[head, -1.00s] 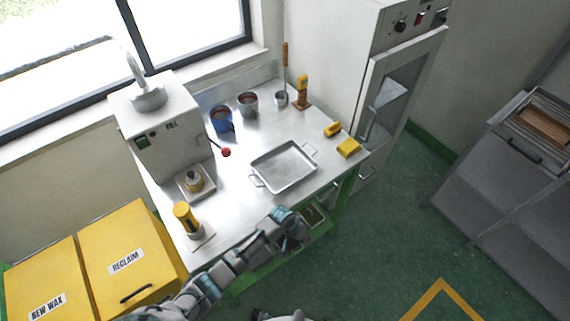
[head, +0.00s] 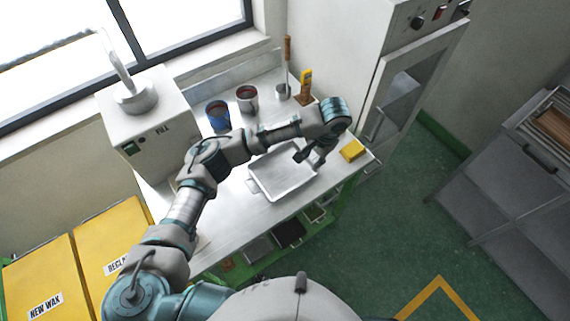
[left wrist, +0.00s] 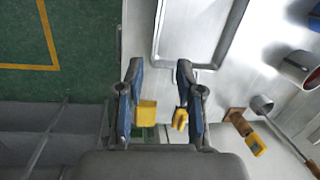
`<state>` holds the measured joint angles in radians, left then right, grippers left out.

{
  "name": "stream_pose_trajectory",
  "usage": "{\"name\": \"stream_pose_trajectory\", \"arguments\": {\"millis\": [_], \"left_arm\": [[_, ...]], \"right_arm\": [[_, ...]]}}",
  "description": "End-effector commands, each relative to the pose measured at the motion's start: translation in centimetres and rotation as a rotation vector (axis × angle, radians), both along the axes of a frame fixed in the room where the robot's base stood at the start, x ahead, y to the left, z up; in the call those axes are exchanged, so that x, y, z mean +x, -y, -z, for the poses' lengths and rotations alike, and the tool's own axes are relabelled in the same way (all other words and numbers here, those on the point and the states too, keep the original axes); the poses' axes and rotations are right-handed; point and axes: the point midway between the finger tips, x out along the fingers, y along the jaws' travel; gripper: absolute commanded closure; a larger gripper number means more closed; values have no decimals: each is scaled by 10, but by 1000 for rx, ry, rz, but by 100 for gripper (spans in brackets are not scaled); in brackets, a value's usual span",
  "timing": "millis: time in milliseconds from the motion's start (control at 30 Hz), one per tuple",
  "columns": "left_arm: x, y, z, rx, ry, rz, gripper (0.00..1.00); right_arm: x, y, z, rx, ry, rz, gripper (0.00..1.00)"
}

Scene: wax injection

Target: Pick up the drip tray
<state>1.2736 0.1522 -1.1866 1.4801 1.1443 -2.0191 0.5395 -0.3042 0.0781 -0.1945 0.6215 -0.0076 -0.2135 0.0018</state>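The drip tray is a shallow metal pan (head: 279,181) with a raised rim, lying flat on the steel bench. In the head view my left forearm and gripper cover its far side and right end. My left gripper (head: 309,157) hangs over the tray's right end, fingers pointing down. In the left wrist view the gripper (left wrist: 160,67) is open with nothing between its fingers, and the drip tray (left wrist: 192,28) lies beyond the fingertips, its rim near the right fingertip. I cannot tell whether they touch. My right gripper is not in view.
A yellow block (head: 352,150) sits by the bench's right end. A blue pot (head: 218,115), a grey pot (head: 246,98) and a small cup (head: 283,91) stand at the back. A white machine (head: 150,115) stands left, a tall cabinet (head: 335,45) right.

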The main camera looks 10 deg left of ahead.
Motion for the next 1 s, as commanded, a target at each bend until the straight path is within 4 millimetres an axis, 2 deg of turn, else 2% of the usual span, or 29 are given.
{"name": "stream_pose_trajectory", "arguments": {"millis": [33,100,400,667,900,1000], "left_arm": [[-1,-2,16,1,-6,-1,64],[0,-6,32,0,-7,-2,64],[2,-16,94,0,-5,-1,64],[0,-20,116,-1,-2,0,64],[-4,-28,152,-2,-4,0,64],[-4,-29,159,-2,-3,1,64]], "right_arm": [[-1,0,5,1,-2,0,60],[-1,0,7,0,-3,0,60],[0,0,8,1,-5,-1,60],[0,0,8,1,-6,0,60],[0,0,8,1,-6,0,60],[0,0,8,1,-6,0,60]]}}
